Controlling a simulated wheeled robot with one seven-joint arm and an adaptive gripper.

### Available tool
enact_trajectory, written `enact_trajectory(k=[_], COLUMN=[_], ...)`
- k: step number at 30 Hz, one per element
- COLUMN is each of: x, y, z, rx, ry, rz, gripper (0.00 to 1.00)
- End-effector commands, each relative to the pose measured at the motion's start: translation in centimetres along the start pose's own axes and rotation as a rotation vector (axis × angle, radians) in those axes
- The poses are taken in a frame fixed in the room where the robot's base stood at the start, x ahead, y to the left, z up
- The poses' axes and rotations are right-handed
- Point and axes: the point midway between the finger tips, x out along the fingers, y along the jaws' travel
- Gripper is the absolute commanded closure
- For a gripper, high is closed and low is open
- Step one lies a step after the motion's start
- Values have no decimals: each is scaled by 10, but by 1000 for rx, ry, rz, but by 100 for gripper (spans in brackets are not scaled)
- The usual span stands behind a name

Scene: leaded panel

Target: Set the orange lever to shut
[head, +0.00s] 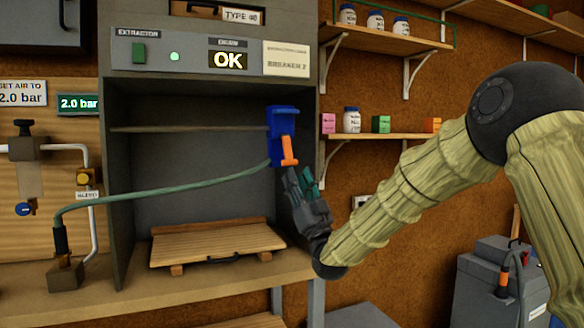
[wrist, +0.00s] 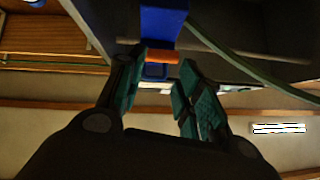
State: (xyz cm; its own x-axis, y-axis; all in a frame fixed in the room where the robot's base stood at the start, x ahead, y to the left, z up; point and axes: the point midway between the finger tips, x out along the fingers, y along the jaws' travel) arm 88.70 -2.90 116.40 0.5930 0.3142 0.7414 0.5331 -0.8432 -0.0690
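The orange lever (head: 289,150) hangs from the lower front of a blue housing (head: 283,121) on the right side of the cabinet opening. In the head view it points down, slightly tilted. My gripper (head: 301,180) is just below it. In the wrist view the orange lever (wrist: 164,57) lies crosswise just beyond my fingertips, under the blue housing (wrist: 162,22). My gripper (wrist: 160,78) is open there, its teal-padded fingers apart with nothing held between them. I cannot tell whether a fingertip touches the lever.
A green hose (head: 165,190) runs from the blue housing to a fitting at lower left. A slatted wooden board (head: 215,243) lies on the cabinet floor. Shelves with small jars and boxes (head: 380,124) are on the right wall.

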Motion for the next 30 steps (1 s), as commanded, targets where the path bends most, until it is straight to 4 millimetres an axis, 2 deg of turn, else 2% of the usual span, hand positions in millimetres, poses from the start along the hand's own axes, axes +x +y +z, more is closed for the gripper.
enact_trajectory(k=[3, 9, 23, 26, 29, 30], x=[-19, -38, -43, -53, -76, -89], y=[0, 0, 0, 4, 13, 17], z=[0, 0, 1, 13, 39, 53], rx=[2, 1, 0, 2, 4, 7], ry=[-1, -1, -5, -46, -140, -192], rz=[2, 0, 2, 18, 54, 72], gripper=[65, 65, 65, 65, 65, 65])
